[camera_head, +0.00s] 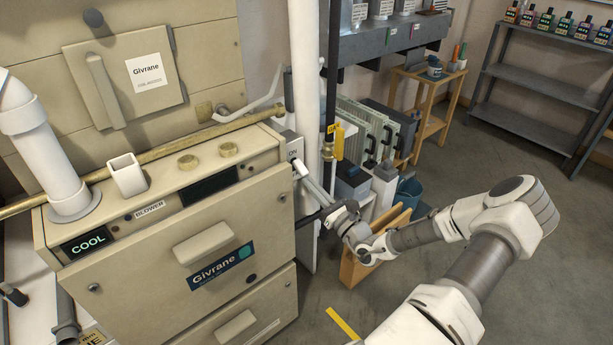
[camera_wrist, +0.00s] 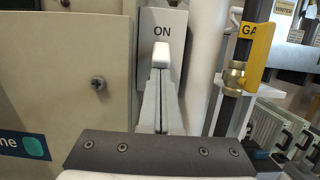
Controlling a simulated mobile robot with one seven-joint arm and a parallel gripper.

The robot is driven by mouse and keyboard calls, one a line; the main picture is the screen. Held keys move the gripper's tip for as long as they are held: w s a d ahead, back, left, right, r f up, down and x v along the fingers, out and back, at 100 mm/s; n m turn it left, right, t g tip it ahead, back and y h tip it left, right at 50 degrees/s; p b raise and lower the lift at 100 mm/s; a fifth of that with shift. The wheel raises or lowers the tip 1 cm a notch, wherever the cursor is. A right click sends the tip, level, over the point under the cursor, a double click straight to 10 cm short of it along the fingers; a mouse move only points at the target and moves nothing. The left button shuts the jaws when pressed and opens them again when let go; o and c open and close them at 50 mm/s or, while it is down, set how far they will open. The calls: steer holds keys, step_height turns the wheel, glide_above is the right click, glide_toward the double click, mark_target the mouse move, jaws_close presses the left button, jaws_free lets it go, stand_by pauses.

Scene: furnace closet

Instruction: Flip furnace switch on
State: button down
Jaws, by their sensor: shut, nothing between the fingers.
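The furnace switch is a grey box (camera_head: 291,142) on the right side of the beige furnace (camera_head: 160,215), with the word ON on its face. In the wrist view the switch plate (camera_wrist: 163,22) shows ON above a white lever (camera_wrist: 161,54). My gripper (camera_head: 308,180) is shut and empty, its fingers pointing at the switch. In the wrist view the closed fingertips (camera_wrist: 160,76) sit just below or against the lever; I cannot tell whether they touch. The lower part of the plate is hidden behind the fingers.
A white vertical pipe (camera_head: 305,70) and a dark gas pipe with a yellow handle (camera_wrist: 261,55) stand close to the right of the switch. A wooden box (camera_head: 352,270) is on the floor beneath my wrist. The floor at right is mostly clear.

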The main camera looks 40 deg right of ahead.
steer(key=s+p, duration=0.2)
steer(key=s, duration=0.5)
steer(key=shift+d+f, duration=0.3)
steer(key=shift+w, duration=0.1)
stand_by(0.4)
